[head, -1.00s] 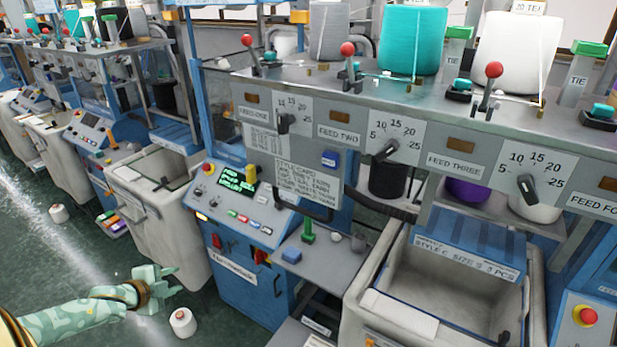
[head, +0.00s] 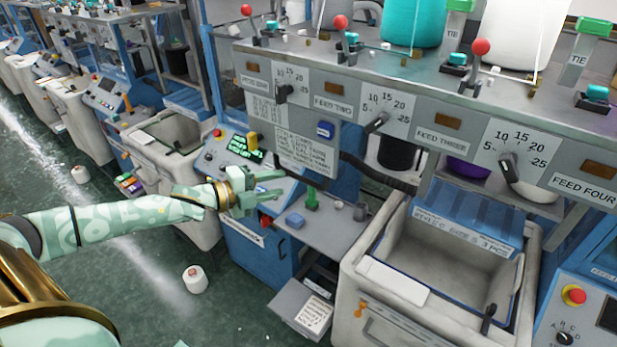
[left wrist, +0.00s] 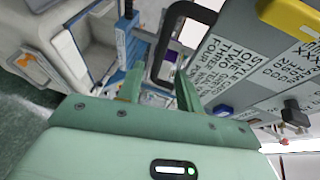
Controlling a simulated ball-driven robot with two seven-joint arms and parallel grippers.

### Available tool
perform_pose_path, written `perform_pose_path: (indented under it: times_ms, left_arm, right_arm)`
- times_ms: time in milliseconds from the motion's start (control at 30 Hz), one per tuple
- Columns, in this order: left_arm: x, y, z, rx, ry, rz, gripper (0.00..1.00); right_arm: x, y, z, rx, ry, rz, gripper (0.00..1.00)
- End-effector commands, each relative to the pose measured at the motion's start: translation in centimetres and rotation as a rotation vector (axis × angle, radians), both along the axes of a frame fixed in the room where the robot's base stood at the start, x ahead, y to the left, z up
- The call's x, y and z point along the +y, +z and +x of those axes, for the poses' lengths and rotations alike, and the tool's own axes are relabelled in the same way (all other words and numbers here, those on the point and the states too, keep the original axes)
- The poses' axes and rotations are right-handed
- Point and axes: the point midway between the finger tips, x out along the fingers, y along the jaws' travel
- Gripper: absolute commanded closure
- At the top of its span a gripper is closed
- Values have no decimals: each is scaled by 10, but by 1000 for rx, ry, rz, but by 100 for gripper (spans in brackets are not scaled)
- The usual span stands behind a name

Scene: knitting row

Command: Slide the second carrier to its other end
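On the metal ledge above the feed labels stand several red-knobbed levers. The second from the left (head: 341,24) rises above FEED TWO, with a teal block on a black base (head: 350,40) beside it. I cannot tell which of these parts is the second carrier. The FEED TWO dial (head: 376,122) is on the front panel below. My left gripper (head: 277,184) is open and empty, in front of the control panel and well below the ledge. Its two green fingers also show apart in the left wrist view (left wrist: 160,92). My right gripper is not in view.
A green-screen control panel (head: 246,146) and a grey shelf with a green peg (head: 311,200) lie near the left gripper. A style card (head: 305,152) hangs above. A big grey bin (head: 405,318) stands right. A white cone (head: 195,280) is on the floor.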

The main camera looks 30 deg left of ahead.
Motion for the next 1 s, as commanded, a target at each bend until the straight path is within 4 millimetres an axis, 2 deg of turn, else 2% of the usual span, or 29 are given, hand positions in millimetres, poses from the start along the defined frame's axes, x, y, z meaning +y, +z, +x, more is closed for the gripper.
perform_pose_path:
  times_ms: [300,500,667,900,933,1000]
  left_arm:
    - [-27,-6,52,-3,0,-1,64]
    - [-40,-14,78,-1,1,0,64]
    - [-44,-17,85,0,0,1,64]
    - [-45,-17,86,0,-1,1,64]
    - [-45,-17,86,0,-1,1,70]
    - [-45,-17,86,0,-1,1,89]
  right_arm:
    - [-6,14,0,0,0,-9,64]
    - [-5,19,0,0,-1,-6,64]
    - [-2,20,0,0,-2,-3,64]
    - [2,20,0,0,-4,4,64]
    - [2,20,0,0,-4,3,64]
    - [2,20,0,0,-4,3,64]
